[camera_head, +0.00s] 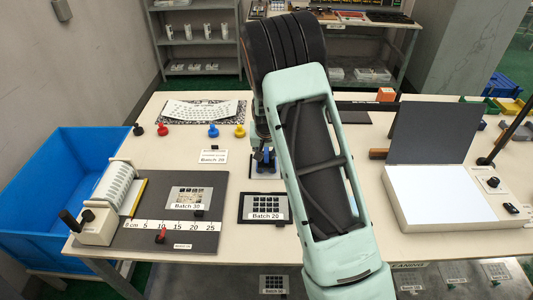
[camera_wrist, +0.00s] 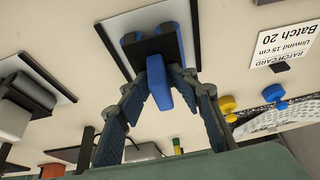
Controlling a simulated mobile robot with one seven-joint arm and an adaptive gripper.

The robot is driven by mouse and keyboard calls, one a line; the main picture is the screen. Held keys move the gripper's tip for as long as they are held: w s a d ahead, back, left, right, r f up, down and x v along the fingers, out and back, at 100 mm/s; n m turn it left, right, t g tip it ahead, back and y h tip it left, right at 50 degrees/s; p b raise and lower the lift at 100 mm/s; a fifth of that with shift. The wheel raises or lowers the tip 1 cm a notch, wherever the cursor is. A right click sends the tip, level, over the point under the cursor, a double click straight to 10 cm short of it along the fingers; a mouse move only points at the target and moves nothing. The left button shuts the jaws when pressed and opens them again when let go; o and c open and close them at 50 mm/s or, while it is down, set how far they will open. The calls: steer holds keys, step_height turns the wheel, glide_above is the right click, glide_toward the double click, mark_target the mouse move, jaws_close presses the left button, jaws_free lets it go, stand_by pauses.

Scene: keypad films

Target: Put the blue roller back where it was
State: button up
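The blue roller (camera_wrist: 159,88) has a blue grip and a dark body with blue ends. In the wrist view my gripper (camera_wrist: 158,76) has its two fingertips closed in on both sides of the blue grip. The roller is over a pale, dark-edged pad (camera_wrist: 118,30); I cannot tell whether it rests on the pad or is just above it. In the head view the roller (camera_head: 264,156) and the pad (camera_head: 257,170) show beside my arm, which hides the fingers and part of both.
A Batch 20 frame (camera_head: 264,219) lies in front of the pad, and a Batch 20 card (camera_head: 213,156) left of it. A cutting board (camera_head: 150,240) is at left. Coloured knobs, including a blue one (camera_head: 213,131), stand behind. A lit light box (camera_head: 440,195) is at right.

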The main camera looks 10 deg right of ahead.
steer(key=shift+s+f, duration=0.1)
steer(key=shift+s, duration=0.05)
steer(key=shift+r+p, duration=0.6)
steer(key=shift+p, duration=0.05)
steer(key=v, duration=1.2)
steer(key=shift+b, duration=0.3)
steer(key=shift+w+r, duration=0.15)
steer(key=shift+w, duration=0.1)
